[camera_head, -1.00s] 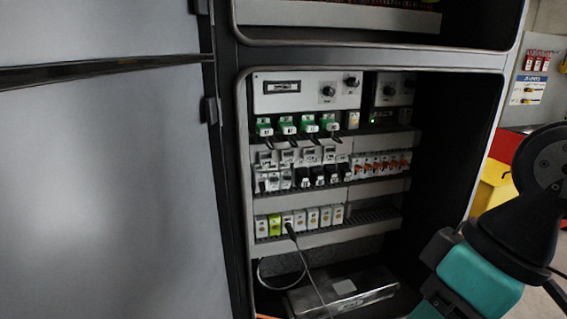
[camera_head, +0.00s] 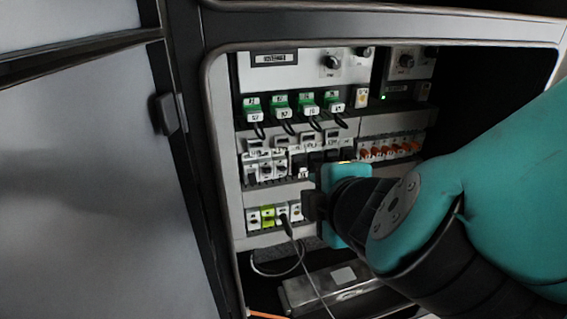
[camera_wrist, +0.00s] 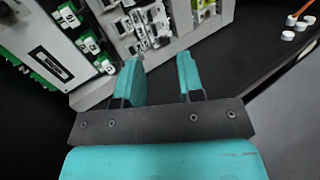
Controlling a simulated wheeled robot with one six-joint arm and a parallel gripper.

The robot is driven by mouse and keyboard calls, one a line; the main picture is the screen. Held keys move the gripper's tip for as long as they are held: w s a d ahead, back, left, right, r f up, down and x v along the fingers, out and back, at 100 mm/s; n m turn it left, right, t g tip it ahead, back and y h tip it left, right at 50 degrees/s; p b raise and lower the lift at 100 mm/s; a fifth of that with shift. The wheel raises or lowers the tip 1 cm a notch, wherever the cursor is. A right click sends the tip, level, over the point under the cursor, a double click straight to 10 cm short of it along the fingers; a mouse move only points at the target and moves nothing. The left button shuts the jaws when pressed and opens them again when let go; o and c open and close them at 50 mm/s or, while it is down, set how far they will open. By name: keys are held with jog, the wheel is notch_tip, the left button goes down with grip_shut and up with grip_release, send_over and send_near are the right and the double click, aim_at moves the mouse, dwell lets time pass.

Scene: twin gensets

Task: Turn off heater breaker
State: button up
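The open cabinet holds a middle row of breakers: white-grey ones (camera_head: 265,167) at the left, black ones (camera_head: 299,163) in the middle and orange-toggled ones (camera_head: 390,151) at the right. I cannot read which is the heater breaker. My gripper (camera_wrist: 160,76) is open and empty, its two teal fingers apart in the wrist view. In that view white breakers (camera_wrist: 150,26) lie beyond the fingertips, with a gap. In the head view my gripper (camera_head: 318,202) is in front of the cabinet's lower middle and hides part of the black breakers and lower row.
Green connectors (camera_head: 281,107) with black cables run above the breakers. Below are white and yellow-green terminal blocks (camera_head: 267,217) with a plugged-in cable (camera_head: 295,243). A metal box (camera_head: 345,285) sits on the cabinet floor. The cabinet's left frame (camera_head: 222,190) is close.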

jog(key=a+n, duration=0.1)
jog(key=p, duration=0.4)
send_near(283, 170)
jog(key=shift+t+y, duration=0.3)
jog(key=x, duration=0.9)
jog(key=shift+d+f, duration=0.15)
jog(key=shift+f, duration=0.1)
grip_shut()
